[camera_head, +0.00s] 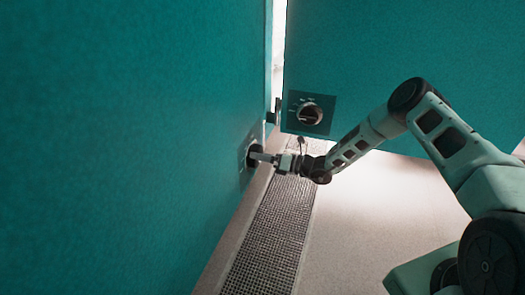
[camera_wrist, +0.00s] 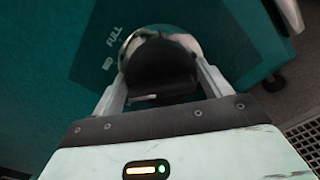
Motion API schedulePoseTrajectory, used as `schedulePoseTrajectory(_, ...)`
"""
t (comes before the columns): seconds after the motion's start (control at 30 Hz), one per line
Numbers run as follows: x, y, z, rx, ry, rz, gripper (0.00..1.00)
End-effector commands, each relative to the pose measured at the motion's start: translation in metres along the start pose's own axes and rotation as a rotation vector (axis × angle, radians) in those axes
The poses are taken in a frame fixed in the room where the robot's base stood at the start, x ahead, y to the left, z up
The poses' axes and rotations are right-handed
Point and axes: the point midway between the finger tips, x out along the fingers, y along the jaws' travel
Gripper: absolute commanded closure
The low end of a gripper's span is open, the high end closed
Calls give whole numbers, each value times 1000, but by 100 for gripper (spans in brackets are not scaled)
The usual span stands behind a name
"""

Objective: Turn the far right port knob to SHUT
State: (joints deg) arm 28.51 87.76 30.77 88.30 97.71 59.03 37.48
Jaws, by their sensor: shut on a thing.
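A port knob (camera_wrist: 160,66) with a dark grip and a shiny round rim fills the middle of the wrist view. In the head view, my gripper (camera_head: 262,157) reaches left to this knob (camera_head: 252,154), low on the left teal wall. The knob's pointer is hard to make out.
A second port knob (camera_head: 309,114) sits on a dark plate on the teal panel facing me, near its left edge. A bright gap (camera_head: 278,50) separates the two teal walls. A floor grate (camera_head: 268,235) runs along the left wall's foot. Pale floor (camera_head: 370,215) lies open beneath my arm.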

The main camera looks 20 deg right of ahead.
Motion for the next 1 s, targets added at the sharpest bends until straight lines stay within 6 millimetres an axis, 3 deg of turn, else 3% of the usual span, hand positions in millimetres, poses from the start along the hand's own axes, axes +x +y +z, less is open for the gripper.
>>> schedulePoseTrajectory(0.5, -2, 3, 1, -454, 3, -3, 46)
schedulePoseTrajectory(1.0, -1, 2, -3, -661, 5, -2, 46)
